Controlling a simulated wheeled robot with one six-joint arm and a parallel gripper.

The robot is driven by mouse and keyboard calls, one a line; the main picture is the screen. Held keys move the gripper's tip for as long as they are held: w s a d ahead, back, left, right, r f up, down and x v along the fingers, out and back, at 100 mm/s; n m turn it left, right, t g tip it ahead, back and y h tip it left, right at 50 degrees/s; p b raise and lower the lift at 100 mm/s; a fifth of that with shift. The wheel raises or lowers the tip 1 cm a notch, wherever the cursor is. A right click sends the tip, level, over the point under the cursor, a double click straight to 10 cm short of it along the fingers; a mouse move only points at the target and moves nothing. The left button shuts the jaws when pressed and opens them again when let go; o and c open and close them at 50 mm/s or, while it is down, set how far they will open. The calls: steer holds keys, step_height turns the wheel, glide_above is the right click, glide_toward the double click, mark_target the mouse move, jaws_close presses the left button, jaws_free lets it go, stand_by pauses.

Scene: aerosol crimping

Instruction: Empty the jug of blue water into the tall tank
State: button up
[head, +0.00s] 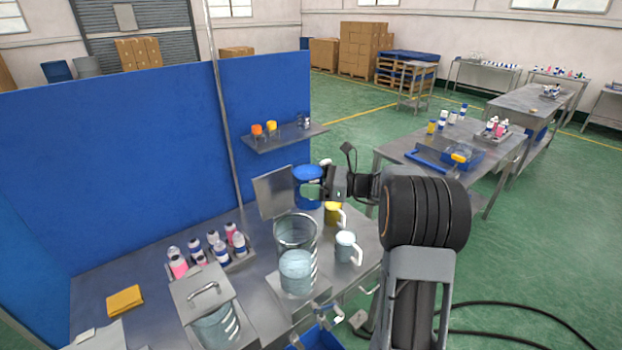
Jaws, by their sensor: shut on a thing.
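My gripper (324,190) is shut on a jug of blue water (307,174), which it holds above the back right part of the metal bench. My gripper covers part of the jug, so I cannot tell its tilt exactly. The tall tank (296,228) is a clear open cylinder in front of and below the jug. Pale blue liquid shows in its lower part. The jug is above and behind the tank's rim, and no stream of water is visible.
A yellow jug (333,214) and a pale jug (347,246) stand right of the tank. A wider vessel with a square handled lid (202,290) stands front left. Several bottles (221,247) stand in a tray. A blue partition (120,150) and shelf (285,138) rise behind.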

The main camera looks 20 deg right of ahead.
steer(key=shift+f+b, duration=0.7)
steer(key=shift+f, duration=0.8)
steer(key=shift+w+d+r+n+h+b, duration=0.2)
steer(key=shift+d+r+n+h+b, duration=0.2)
steer(key=shift+r+n+h+b, duration=0.4)
steer(key=shift+w+d+r+n+g+h+b, duration=0.1)
steer(key=shift+d+n+g+h+b, duration=0.1)
steer(key=shift+n+h+b, duration=0.35)
steer(key=shift+w+d+r+n+g+h+b, duration=0.1)
steer(key=shift+n+g+h+b, duration=0.2)
steer(key=shift+n, duration=0.45)
steer(key=shift+f+b, duration=0.1)
steer(key=shift+b, duration=0.2)
steer(key=shift+n+h+b, duration=0.5)
steer(key=shift+h+b, duration=0.05)
steer(key=shift+b, duration=0.05)
steer(key=shift+f+n+h+b, duration=0.45)
steer(key=shift+f+b, duration=0.25)
steer(key=shift+b, duration=0.55)
steer(key=shift+s+a+f+n+h+b, duration=0.1)
steer(key=shift+f+n+h+b, duration=0.45)
steer(key=shift+b, duration=0.75)
steer(key=shift+a+n+h+b, duration=0.1)
steer(key=shift+n+h+b, duration=0.2)
steer(key=shift+h+b, duration=0.2)
steer(key=shift+s+t, duration=0.1)
steer(key=shift+t, duration=0.2)
